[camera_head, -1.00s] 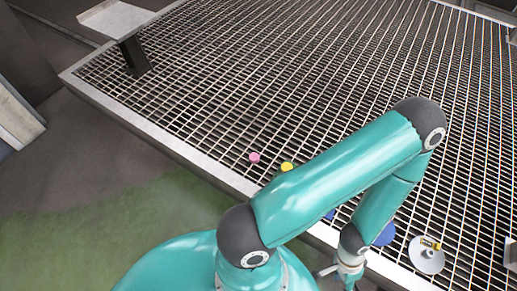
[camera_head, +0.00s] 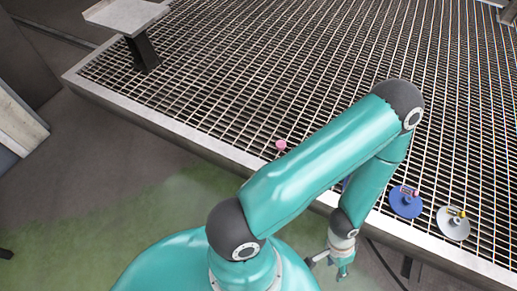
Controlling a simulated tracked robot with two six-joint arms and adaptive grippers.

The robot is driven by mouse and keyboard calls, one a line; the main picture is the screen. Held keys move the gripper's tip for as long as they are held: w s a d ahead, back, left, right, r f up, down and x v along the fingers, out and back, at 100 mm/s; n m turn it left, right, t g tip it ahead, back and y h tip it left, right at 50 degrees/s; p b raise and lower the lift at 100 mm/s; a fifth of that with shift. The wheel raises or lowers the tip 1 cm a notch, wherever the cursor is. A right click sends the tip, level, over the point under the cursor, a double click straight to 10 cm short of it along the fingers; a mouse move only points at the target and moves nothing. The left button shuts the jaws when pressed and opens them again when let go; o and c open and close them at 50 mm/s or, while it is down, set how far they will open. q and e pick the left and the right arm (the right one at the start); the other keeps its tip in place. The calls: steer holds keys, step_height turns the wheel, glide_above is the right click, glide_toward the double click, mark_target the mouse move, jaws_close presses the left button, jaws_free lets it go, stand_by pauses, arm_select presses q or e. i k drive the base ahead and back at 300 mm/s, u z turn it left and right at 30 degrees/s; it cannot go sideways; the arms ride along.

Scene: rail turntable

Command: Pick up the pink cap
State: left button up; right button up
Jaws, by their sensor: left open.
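The pink cap (camera_head: 281,145) is a small round piece on the metal grating, near its front edge and just above my left upper arm in the picture. My left gripper (camera_head: 331,266) is open and hangs in front of the grating's edge, below and right of the cap and well apart from it. Its fingers are small and partly hard to make out. My right gripper is out of view.
The large grating (camera_head: 215,103) has a raised pale rim. A blue disc (camera_head: 403,207) carries a small pinkish piece, and a white disc (camera_head: 451,231) carries a small yellow one. A grey plate on a post (camera_head: 126,16) stands at back left.

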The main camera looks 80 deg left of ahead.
mark_target(280, 144)
steer(key=z, duration=0.05)
steer(key=k, duration=0.45)
steer(key=u, duration=0.9)
steer(key=i, duration=1.05)
steer(key=u, duration=0.65)
steer(key=k, duration=0.8)
steer(key=u, duration=0.15)
steer(key=i, duration=0.85)
steer(key=z, duration=0.05)
